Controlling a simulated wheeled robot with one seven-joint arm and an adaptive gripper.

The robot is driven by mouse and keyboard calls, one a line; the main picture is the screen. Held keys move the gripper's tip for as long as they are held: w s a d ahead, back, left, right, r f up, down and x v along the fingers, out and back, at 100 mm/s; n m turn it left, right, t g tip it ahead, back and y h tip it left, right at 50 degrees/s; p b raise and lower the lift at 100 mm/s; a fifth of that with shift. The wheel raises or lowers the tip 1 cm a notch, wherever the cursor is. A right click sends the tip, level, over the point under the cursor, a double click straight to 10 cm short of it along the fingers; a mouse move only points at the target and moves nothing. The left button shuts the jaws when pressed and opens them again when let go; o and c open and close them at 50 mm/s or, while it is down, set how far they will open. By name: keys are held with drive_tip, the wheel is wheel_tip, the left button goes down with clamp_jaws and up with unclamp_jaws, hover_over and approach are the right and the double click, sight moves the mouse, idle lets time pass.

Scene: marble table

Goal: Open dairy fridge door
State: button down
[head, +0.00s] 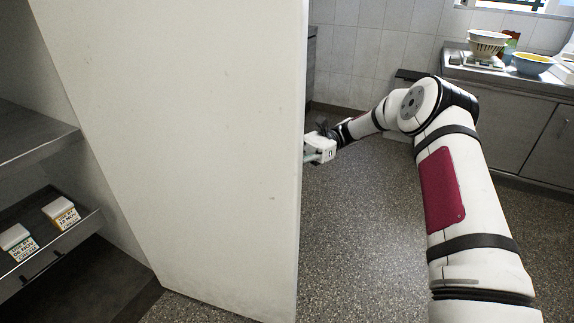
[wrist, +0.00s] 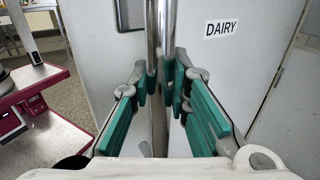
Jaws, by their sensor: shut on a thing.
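The white dairy fridge door (head: 190,140) stands swung open in the head view, its inner face towards me and the fridge inside showing at the left. In the wrist view the outer face of the door carries a "DAIRY" label (wrist: 222,28) and a vertical metal handle (wrist: 160,35). My gripper (wrist: 164,88) has its green-padded fingers shut on this handle, one on each side. In the head view my gripper (head: 318,149) is at the door's right edge, and the door hides the handle and fingertips.
A shelf (head: 50,235) inside the fridge holds small cartons (head: 62,214).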

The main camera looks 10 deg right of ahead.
drive_tip(key=shift+w+d, duration=0.1)
drive_tip(key=shift+d, duration=0.1)
drive_tip(key=c, duration=1.5)
unclamp_jaws()
drive_tip(key=shift+v, duration=3.75)
drive_tip(key=shift+w+d, duration=0.1)
